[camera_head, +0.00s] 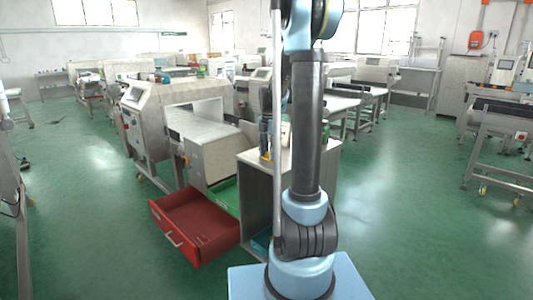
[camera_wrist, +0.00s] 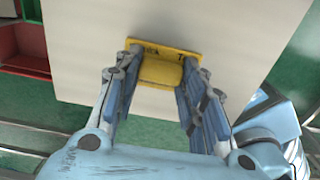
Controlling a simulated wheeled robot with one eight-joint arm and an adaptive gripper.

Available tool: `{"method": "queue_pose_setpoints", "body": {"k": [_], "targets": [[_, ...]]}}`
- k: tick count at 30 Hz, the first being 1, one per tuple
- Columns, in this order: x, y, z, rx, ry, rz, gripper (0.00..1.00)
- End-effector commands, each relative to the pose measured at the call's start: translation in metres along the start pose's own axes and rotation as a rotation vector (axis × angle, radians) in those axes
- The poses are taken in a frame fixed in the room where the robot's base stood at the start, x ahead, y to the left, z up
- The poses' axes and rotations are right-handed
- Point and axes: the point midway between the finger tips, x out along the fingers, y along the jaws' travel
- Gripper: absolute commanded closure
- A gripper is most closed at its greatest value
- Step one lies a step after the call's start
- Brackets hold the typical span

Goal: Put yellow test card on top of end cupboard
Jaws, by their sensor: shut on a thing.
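The yellow test card (camera_wrist: 161,72) is between the fingertips of my gripper (camera_wrist: 160,62) in the wrist view, with dark lettering along its far edge. My gripper is shut on it. Below it lies the pale flat top of the end cupboard (camera_wrist: 235,30); I cannot tell whether the card touches it. In the head view my gripper (camera_head: 265,150) is over the left part of the cupboard top (camera_head: 310,160), partly hidden by my arm. A small bit of yellow shows at the fingertips there.
A red open drawer (camera_head: 195,222) and a green open drawer (camera_head: 226,196) stick out left of the cupboard. A conveyor machine (camera_head: 205,135) stands behind them. Green floor is free on the right.

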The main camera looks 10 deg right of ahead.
Motion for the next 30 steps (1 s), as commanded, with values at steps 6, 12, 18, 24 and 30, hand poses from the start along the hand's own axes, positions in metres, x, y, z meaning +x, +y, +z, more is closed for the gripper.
{"method": "queue_pose_setpoints", "body": {"k": [6, 12, 18, 24, 30], "targets": [[0.001, 0.000, 0.000, 0.000, 0.000, 0.000, 0.84], [0.001, 0.000, 0.000, 0.000, 0.000, 0.000, 0.42], [0.001, 0.000, 0.000, 0.000, 0.000, 0.000, 0.42], [-0.007, 0.001, 0.000, -0.001, 0.000, 0.000, 0.42], [-0.034, 0.000, -0.001, -0.001, 0.000, 0.000, 0.42]]}}
